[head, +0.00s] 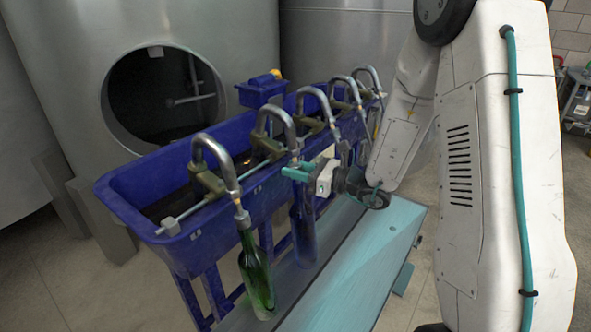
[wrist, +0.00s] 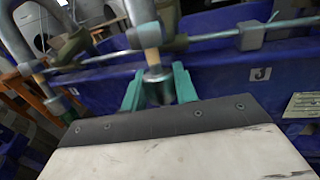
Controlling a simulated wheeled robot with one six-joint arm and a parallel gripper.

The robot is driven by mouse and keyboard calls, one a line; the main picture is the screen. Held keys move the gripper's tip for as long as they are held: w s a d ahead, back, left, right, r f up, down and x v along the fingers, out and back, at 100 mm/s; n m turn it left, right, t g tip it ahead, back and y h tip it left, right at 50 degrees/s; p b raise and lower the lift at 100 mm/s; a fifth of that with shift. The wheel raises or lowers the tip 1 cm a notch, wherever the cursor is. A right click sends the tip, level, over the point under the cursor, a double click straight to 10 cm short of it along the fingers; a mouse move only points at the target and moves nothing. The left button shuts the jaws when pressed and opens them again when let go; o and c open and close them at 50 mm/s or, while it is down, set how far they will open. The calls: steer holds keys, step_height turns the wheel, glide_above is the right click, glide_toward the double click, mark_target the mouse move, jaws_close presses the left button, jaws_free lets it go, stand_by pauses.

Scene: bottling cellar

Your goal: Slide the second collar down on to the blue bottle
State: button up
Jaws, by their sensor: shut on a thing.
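The blue bottle (head: 303,235) stands upright on the bench under the second curved spout (head: 272,118). My gripper (head: 298,172) is at the bottle's top, just below that spout. In the wrist view, its teal fingers (wrist: 160,88) are shut on the second collar (wrist: 157,76), a grey sleeve below the brass-coloured end of the spout. My gripper hides the collar and bottle mouth in the head view, so I cannot tell whether they touch. The bottle is hidden in the wrist view.
A green bottle (head: 257,275) stands under the nearest spout (head: 220,160), left of my gripper. The blue trough (head: 130,205) runs behind the spouts, with a metal rail (head: 195,208) along it. More spouts follow towards the back. The teal bench (head: 365,265) is clear at front right.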

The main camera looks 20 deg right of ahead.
steer(key=shift+s+d+f, duration=0.1)
steer(key=shift+s+f, duration=0.1)
steer(key=shift+f, duration=0.85)
steer(key=o, duration=0.6)
steer(key=shift+o, duration=0.2)
steer(key=v, duration=0.8)
steer(key=shift+w, duration=0.1)
